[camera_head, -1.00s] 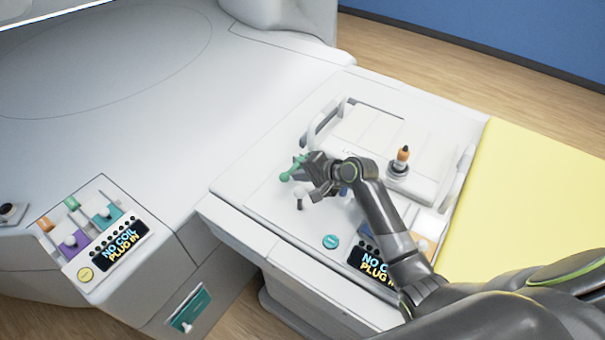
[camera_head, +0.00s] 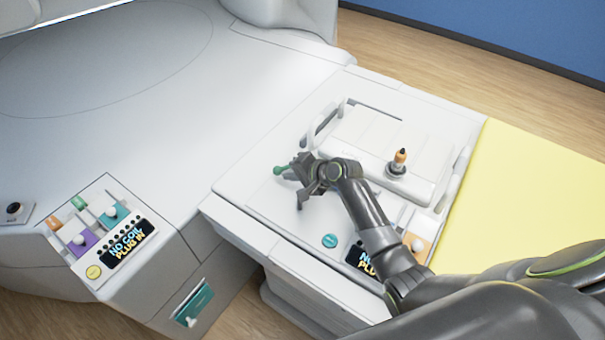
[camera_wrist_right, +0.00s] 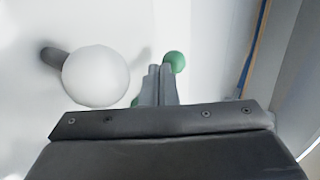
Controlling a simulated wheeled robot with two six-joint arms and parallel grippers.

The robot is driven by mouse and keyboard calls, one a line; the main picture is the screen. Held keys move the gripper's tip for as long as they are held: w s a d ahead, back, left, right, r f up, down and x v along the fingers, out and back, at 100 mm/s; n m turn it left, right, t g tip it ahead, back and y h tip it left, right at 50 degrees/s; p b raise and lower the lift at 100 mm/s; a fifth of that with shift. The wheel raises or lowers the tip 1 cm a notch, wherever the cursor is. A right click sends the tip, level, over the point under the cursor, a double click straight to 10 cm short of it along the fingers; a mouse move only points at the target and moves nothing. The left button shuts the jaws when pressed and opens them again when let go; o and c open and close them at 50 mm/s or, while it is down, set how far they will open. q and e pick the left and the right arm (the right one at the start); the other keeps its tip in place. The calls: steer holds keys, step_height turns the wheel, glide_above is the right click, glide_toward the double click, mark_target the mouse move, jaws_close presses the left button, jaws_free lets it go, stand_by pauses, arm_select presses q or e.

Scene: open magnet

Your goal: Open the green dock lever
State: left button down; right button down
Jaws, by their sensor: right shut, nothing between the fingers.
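The green dock lever's rounded end (camera_head: 281,170) shows just left of my right gripper (camera_head: 291,174) in the head view; the rest is hidden behind the gripper. In the right wrist view a green ball (camera_wrist_right: 174,62) lies just right of the fingertips (camera_wrist_right: 160,70), and a sliver of green shows at the fingers' lower left. The fingers are together with nothing between them. They are close beside the lever; I cannot tell whether they touch it. My left gripper is not in view.
A white round knob on a dark stem (camera_wrist_right: 95,76) stands left of the fingers in the right wrist view. A teal button (camera_head: 330,241), an orange-topped plug (camera_head: 400,158) and a handled white cover (camera_head: 355,135) are on the table end. Bare white surface lies left of the lever.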

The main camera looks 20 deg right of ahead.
stand_by(0.7)
